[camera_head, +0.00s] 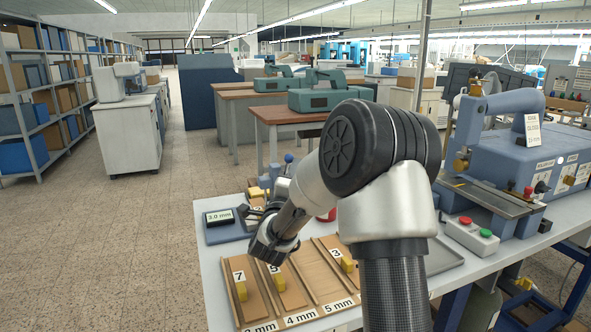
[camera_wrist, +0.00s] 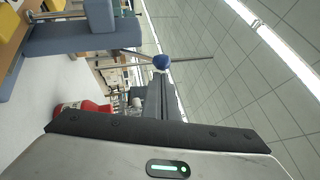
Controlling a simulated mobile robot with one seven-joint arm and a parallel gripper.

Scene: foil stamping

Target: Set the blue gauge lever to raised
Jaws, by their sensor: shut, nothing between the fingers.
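The gauge (camera_head: 226,235) is a blue-grey base at the table's far left, with a display reading 3.0 mm. A small blue knob (camera_head: 289,158) shows beyond my arm in the head view. In the wrist view a round blue knob (camera_wrist: 161,62), which looks like the lever's, shows just past the tips of my gripper (camera_wrist: 160,82). Whether the fingers touch it I cannot tell. My gripper (camera_head: 268,238) is shut and empty, beside the gauge and above the far end of the wooden trays. My arm hides part of the gauge, and the lever's shaft is not clear.
Wooden trays (camera_head: 262,305) with yellow-tabbed, numbered pieces lie in front of my gripper. A red object (camera_head: 327,215) is behind my arm; red also shows low left in the wrist view (camera_wrist: 80,112). A blue-grey press (camera_head: 520,160) and a button box (camera_head: 472,236) stand at right.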

